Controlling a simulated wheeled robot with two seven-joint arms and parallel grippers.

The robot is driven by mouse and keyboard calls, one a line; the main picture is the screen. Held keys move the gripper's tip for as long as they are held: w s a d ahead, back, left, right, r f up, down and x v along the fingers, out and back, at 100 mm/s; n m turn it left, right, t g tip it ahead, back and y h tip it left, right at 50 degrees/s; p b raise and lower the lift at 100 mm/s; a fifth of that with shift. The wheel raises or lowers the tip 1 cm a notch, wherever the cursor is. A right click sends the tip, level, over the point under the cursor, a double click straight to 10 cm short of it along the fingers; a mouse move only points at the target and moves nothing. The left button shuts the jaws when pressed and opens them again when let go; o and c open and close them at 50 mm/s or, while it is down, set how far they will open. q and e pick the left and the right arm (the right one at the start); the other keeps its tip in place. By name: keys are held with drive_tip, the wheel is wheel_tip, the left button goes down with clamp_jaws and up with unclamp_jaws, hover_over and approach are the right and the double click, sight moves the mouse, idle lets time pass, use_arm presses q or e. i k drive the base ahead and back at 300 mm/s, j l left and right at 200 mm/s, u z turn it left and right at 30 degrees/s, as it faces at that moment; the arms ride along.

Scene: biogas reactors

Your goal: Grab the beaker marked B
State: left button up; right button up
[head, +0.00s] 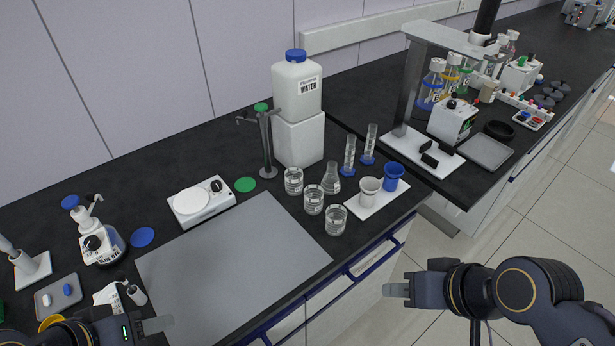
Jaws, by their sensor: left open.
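Three clear glass beakers stand in a slanting row on the black bench, right of the grey mat: a back one (293,182), a middle one (314,202) and a front one (336,221) near the bench edge. Their letters are too small to read, so I cannot tell which is B. My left gripper (158,325) is open at the bottom left, over the near side of the bench and well away from the beakers. My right gripper (396,290) is beyond the bench front, over the floor. Its jaws are seen side-on and I see nothing held.
The grey mat (235,265) is empty. A conical flask (331,178), measuring cylinders and a white tray (375,203) with white and blue cups stand close to the beakers. Blue rails (340,275) line the bench front.

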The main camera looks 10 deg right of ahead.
sight(313, 194)
drive_tip(key=l+u, duration=0.1)
drive_tip(key=u, duration=1.05)
drive_tip(key=l+u, duration=0.4)
drive_tip(key=k+l+u, duration=0.15)
drive_tip(key=l+u, duration=0.25)
drive_tip(key=k+l+u, duration=0.15)
drive_tip(key=u, duration=0.25)
drive_tip(key=k+l+u, duration=0.25)
drive_tip(key=k+l, duration=0.6)
drive_tip(key=l, duration=0.15)
